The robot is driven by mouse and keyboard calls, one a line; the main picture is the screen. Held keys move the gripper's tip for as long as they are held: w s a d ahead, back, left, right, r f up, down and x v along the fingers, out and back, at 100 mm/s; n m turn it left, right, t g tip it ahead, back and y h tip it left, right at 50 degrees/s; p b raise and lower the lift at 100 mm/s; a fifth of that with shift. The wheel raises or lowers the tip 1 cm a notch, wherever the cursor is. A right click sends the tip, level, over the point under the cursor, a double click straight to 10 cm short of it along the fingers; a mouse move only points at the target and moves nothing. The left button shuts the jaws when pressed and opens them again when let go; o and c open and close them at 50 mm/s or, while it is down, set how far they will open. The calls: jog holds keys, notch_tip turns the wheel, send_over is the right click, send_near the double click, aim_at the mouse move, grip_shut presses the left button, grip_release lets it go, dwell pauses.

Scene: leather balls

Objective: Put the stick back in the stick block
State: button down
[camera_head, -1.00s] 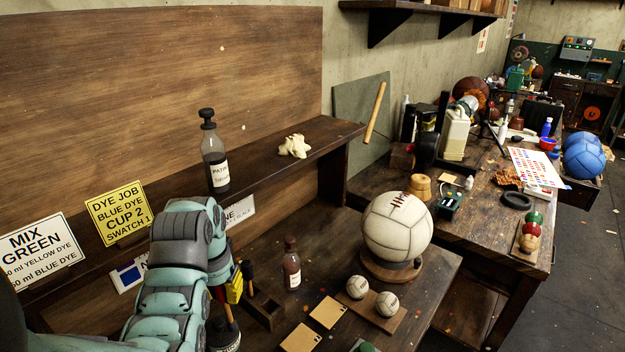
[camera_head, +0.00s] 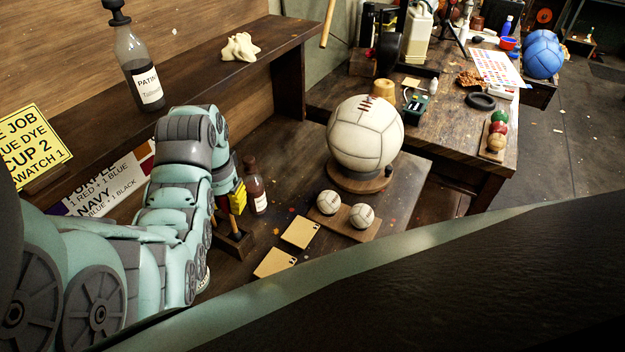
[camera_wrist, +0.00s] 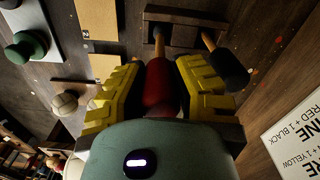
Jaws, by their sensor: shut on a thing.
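My gripper (camera_wrist: 158,88) has yellow ridged fingers closed around the red head of a stick (camera_wrist: 158,82). Its pale wooden shaft points at the stick block (camera_wrist: 190,14), a dark wooden holder at the top of the wrist view. The shaft's end overlaps the block's near side; I cannot tell whether it is inside a hole. A second stick (camera_wrist: 228,68) with a black head stands in the block, right of my gripper. In the head view, my gripper (camera_head: 237,198) is just above the block (camera_head: 235,244), and my arm partly hides both sticks.
A brown bottle (camera_head: 256,190) stands close behind the block. Tan cards (camera_head: 300,232) lie to its right, with two small white balls (camera_head: 345,210) on a board and a large white ball (camera_head: 365,135) on a stand. A sign (camera_wrist: 300,140) is near my wrist at right.

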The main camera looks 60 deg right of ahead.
aim_at(236, 233)
jog(key=shift+f+p, duration=0.5)
jog(key=shift+f, duration=1.35)
jog(key=shift+f, duration=0.15)
jog(key=c, duration=0.9)
grip_release()
jog(key=shift+r+b, duration=0.3)
jog(key=shift+r, duration=0.45)
notch_tip(236, 233, up, 10)
jog(key=p, duration=0.6)
jog(key=shift+r+p, duration=0.4)
jog(key=shift+p, duration=0.05)
